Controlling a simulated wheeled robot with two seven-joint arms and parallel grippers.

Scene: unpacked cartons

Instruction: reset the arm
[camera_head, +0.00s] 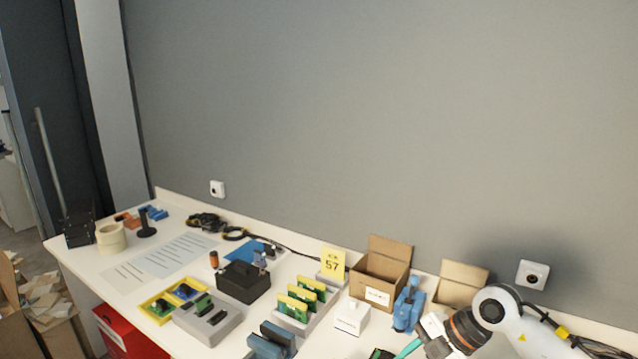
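My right arm comes in from the lower right over the worktable (135,264). Its white wrist and dark, orange-ringed joint end in my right gripper (424,342), low in the picture. The fingers are small and partly cut off by the lower edge, so whether they are open or shut is unclear. A teal piece (408,348) shows at the gripper's left side; I cannot tell if it is held. My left gripper and arm are not in view.
An open carton (382,270) and a second carton (460,284) stand by the wall, with a blue tool (407,308) in front. Green boards in a rack (301,300), a black box (243,282) and a yellow tray (158,307) fill the middle. Paper sheets lie left.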

